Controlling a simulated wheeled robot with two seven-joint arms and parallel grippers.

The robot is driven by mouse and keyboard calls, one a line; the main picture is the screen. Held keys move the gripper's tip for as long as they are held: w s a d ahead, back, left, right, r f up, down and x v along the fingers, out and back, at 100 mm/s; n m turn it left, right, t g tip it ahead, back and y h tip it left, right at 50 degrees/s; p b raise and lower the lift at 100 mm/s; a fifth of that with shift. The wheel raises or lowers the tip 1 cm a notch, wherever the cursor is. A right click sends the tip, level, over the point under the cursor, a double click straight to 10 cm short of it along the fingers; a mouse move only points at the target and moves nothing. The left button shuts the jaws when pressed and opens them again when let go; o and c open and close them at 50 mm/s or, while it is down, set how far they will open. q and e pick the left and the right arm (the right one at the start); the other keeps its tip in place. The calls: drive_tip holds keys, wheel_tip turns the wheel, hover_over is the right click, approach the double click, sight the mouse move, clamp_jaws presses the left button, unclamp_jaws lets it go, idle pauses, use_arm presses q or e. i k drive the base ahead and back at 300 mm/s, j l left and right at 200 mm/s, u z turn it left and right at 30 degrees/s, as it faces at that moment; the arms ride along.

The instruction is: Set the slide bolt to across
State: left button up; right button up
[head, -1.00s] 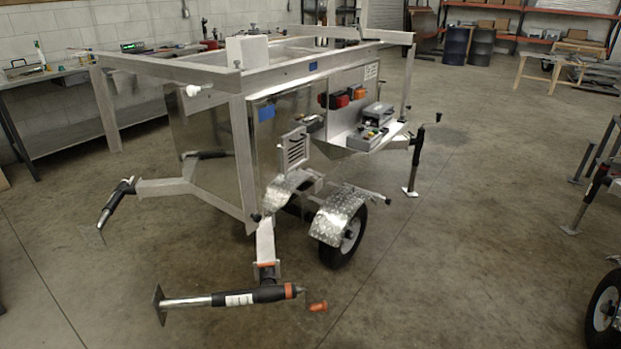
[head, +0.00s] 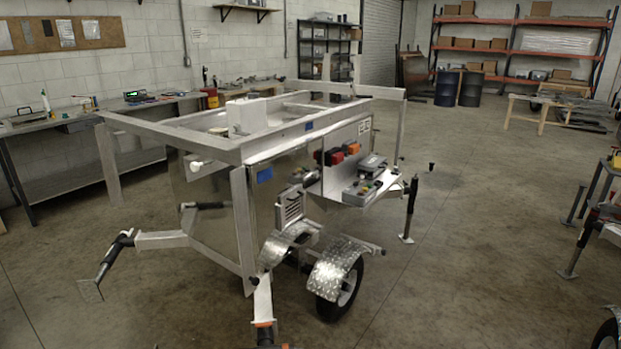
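An aluminium trailer (head: 243,158) stands in the middle of the head view, with an open top frame and shiny side panels. An open side compartment has a shelf (head: 352,198) that carries grey boxes and red and orange items. I cannot pick out the slide bolt at this distance, so its position cannot be read. Neither of my grippers is in view.
Trailer jacks (head: 410,212) and (head: 108,262) stick out beside the trailer. A diamond-plate fender and wheel (head: 340,275) are at its near side. A workbench (head: 60,118) runs along the left wall. Another trailer (head: 605,225) is at the right edge. The floor between is clear.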

sight(316, 176)
drive_tip(key=i+l, duration=0.4)
drive_tip(key=i, duration=0.2)
drive_tip(key=i+l, duration=0.45)
drive_tip(key=i, duration=0.15)
